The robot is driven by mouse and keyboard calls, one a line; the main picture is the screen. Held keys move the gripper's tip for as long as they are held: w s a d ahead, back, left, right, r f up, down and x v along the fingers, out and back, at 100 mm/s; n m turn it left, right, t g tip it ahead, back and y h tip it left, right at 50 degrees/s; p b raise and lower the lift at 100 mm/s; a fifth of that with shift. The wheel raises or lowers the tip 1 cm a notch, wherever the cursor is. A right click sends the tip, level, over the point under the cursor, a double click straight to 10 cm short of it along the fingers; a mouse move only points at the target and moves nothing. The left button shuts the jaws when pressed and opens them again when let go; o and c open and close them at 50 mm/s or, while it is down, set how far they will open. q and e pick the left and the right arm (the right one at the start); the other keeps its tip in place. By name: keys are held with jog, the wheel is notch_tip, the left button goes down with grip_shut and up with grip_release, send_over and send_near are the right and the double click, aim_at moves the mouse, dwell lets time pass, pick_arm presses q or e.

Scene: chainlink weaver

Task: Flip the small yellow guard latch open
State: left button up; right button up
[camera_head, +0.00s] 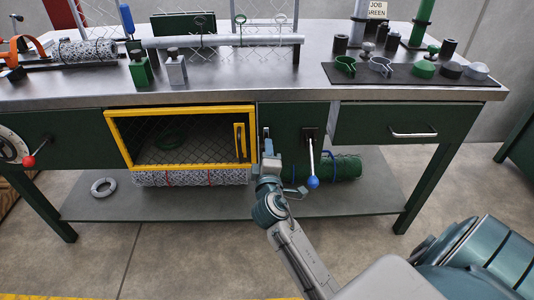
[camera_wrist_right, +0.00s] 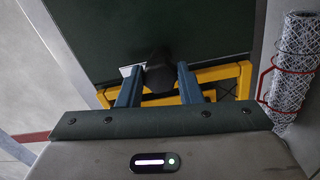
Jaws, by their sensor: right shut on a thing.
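The yellow-framed mesh guard door (camera_head: 180,111) is closed on the bench front. A small yellow upright piece with a dark handle (camera_head: 240,143) sits at its right side. I cannot tell whether this is the latch. My right gripper (camera_head: 268,150) is just right of the door frame, in front of the green panel. In the right wrist view its blue fingers (camera_wrist_right: 158,88) are shut on a dark rounded knob (camera_wrist_right: 158,68). A pale plate edge shows beside the knob, and yellow bars (camera_wrist_right: 215,72) lie behind the fingers. What the knob is fixed to is hidden. My left gripper is out of view.
A lever with a blue ball end (camera_head: 313,181) hangs close to the right of my gripper. A drawer (camera_head: 380,124) is further right. A green mesh roll (camera_head: 343,167) and grey mesh rolls (camera_head: 190,178) lie on the lower shelf (camera_head: 140,203).

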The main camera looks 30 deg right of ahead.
jog(key=o, duration=1)
jog(key=shift+c, duration=0.2)
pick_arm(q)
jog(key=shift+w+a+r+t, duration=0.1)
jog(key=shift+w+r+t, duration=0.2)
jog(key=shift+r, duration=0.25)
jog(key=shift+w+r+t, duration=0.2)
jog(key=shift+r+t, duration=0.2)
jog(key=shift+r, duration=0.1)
pick_arm(e)
jog(key=v, duration=1.1)
